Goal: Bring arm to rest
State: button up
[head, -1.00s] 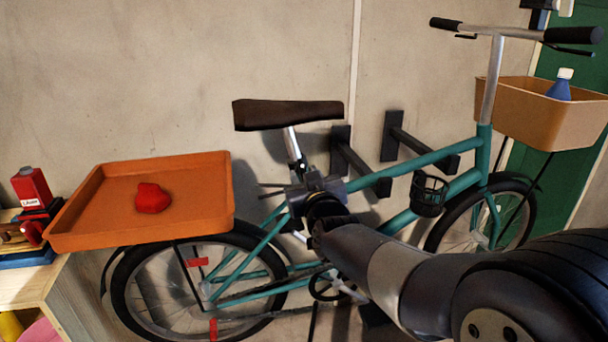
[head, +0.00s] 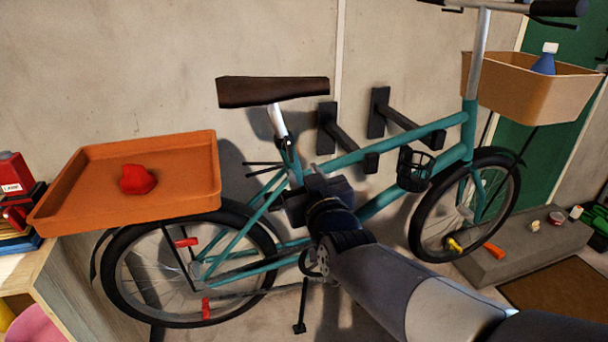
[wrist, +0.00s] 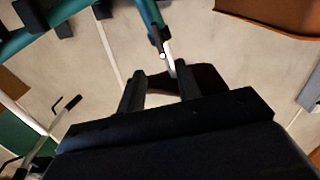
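My gripper (head: 316,194) is in front of the teal bicycle (head: 350,152), below and right of its dark saddle in the head view. My arm reaches up to it from the bottom right. In the wrist view my gripper's two fingers (wrist: 157,69) stand apart with nothing held between them. The saddle (wrist: 206,78) and seat post show beyond the fingers there. The head view does not show clearly whether the gripper touches the bicycle frame, and it hides part of that frame.
An orange tray (head: 75,212) with a red lump (head: 138,179) sits over the rear wheel. A tan basket (head: 527,96) holding a blue bottle (head: 544,61) is at the front. Black wall brackets (head: 327,125) jut out behind. A grey step (head: 520,251) with small items is at right.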

aim_at(290, 150)
jog(key=x, duration=1.1)
jog(key=shift+f, duration=0.1)
jog(key=shift+s, duration=0.1)
